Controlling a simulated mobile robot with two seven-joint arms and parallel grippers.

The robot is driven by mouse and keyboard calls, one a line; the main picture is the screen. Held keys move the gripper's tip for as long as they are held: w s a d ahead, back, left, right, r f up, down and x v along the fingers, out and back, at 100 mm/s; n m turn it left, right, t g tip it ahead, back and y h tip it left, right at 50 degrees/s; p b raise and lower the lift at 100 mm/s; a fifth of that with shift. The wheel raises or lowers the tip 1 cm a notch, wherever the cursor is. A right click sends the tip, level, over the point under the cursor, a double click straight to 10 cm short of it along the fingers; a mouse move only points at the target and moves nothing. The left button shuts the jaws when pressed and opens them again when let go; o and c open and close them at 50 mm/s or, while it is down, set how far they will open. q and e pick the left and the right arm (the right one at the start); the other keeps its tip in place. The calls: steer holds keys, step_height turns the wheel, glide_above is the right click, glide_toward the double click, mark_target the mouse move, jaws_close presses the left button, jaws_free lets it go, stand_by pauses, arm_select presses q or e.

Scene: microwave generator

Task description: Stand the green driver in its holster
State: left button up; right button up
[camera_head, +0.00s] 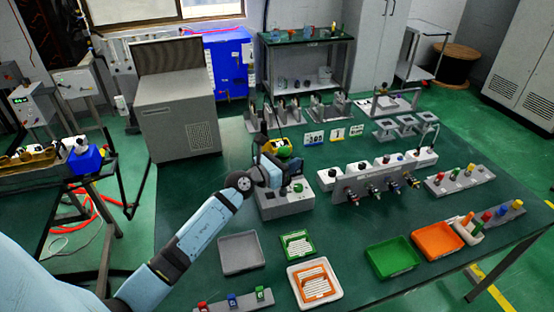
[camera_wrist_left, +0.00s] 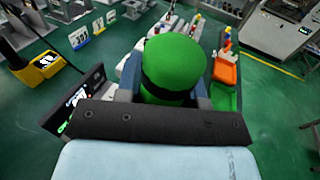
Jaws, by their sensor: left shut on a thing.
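My left gripper (camera_head: 275,168) is shut on the green driver (camera_head: 284,153) above the grey box in the middle of the table. In the left wrist view the driver's rounded green handle (camera_wrist_left: 174,62) fills the space between the fingers, with a dark band around it; its lower part is hidden. A grey rack (camera_head: 499,214) at the table's right edge holds red, blue and yellow handles. I cannot tell for sure which place is the green driver's holster. My right gripper is not in view.
A grey control box (camera_head: 286,201) with a green knob stands beneath the gripper. A white port block (camera_head: 377,176) and a rack with coloured knobs (camera_head: 459,180) are to its right. Green (camera_head: 391,257) and orange (camera_head: 436,241) trays lie near the front right. The table between is mostly bare.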

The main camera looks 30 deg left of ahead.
arm_select(q)
steer(key=w+a+f+n+y+b, duration=0.25)
steer(key=w+a+f, duration=0.35)
steer(key=a, duration=0.4)
steer(key=shift+m+t+y, duration=0.25)
steer(key=shift+t, duration=0.15)
steer(key=f+b, duration=0.2)
steer(key=b, duration=0.1)
steer(key=w+f+b, duration=0.1)
steer(key=f+b, duration=0.2)
steer(key=b, duration=0.1)
steer(key=shift+w, duration=0.1)
steer(key=shift+f, duration=0.45)
step_height(320, 180, down, 5)
steer(key=b, duration=0.4)
steer(key=shift+r, duration=0.15)
stand_by(0.6)
